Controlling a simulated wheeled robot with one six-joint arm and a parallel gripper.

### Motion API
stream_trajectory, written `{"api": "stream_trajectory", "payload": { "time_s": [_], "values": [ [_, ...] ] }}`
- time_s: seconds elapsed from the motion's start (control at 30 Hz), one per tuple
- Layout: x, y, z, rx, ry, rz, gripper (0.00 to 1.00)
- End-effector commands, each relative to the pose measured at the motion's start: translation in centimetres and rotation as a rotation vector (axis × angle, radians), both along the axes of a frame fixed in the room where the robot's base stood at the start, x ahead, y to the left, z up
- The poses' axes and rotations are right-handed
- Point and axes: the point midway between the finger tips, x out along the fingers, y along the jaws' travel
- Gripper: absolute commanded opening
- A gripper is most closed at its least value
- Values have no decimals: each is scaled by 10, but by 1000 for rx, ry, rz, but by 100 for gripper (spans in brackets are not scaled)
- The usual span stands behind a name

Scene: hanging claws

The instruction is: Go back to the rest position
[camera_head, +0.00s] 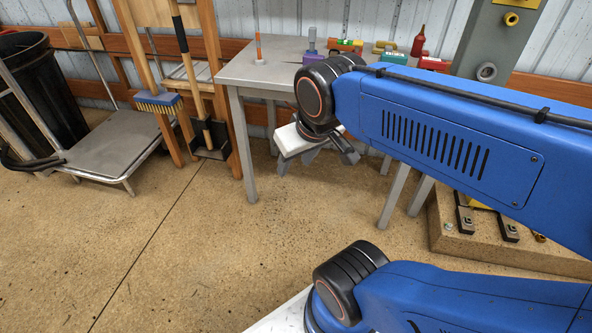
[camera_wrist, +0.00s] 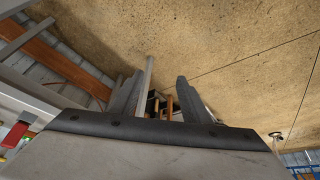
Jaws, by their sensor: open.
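My gripper (camera_head: 316,159) hangs in front of the grey table (camera_head: 235,75), below the height of its top, at the end of my blue arm. Part of the table is hidden behind my arm.
The floor at lower left is clear.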

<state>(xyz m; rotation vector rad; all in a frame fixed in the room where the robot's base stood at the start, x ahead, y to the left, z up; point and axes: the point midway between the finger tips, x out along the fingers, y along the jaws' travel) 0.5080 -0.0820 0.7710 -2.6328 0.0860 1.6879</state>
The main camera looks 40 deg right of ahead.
Motion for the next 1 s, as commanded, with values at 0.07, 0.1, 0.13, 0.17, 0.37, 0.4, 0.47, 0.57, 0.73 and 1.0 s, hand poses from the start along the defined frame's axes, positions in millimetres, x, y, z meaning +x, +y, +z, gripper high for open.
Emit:
{"api": "stream_trajectory", "payload": {
  "time_s": [0.07,0.1,0.13,0.17,0.37,0.4,0.47,0.57,0.73,1.0],
  "values": [
    [-11,8,-6,11,9,34,43],
    [-15,10,-7,14,13,45,43],
    [-17,12,-8,16,14,51,43],
    [-18,12,-9,17,15,55,43],
    [-19,13,-9,18,17,58,43],
    [-18,13,-9,18,17,58,43],
    [-18,13,-9,18,17,57,43],
    [-18,13,-9,18,17,57,43],
    [-18,13,-9,18,17,57,43],
    [-18,13,-9,18,16,56,43]
  ]
}}
